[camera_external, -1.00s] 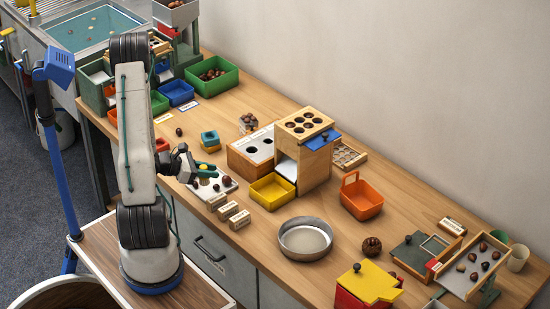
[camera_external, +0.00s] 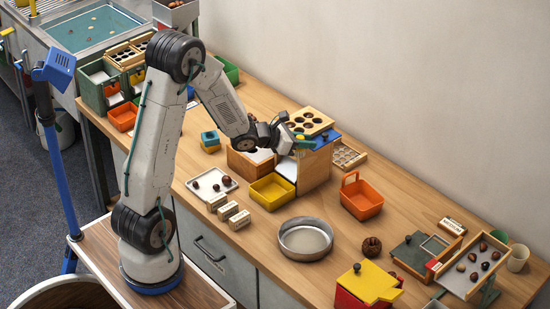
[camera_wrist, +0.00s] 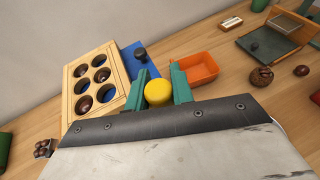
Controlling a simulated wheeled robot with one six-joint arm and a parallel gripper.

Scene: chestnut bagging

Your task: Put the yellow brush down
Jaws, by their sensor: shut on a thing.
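My gripper (camera_external: 302,142) is shut on the yellow brush, whose round yellow end (camera_wrist: 158,92) shows between the green fingers in the wrist view. The rest of the brush is hidden. In the external view my gripper is high, in front of the top of the wooden box (camera_external: 316,168). The box's top board has six round holes, some holding chestnuts, and a blue piece (camera_external: 327,138) with a dark knob at its right. The wrist view shows this holed board (camera_wrist: 91,69) left of the fingers. I cannot tell whether the brush touches anything.
A yellow tray (camera_external: 272,204) stands in front of the box and an orange basket (camera_external: 361,213) to its right. A round metal pan (camera_external: 305,257) and a white tray (camera_external: 207,192) with chestnuts are nearer. Bare table lies between the orange basket and the pan.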

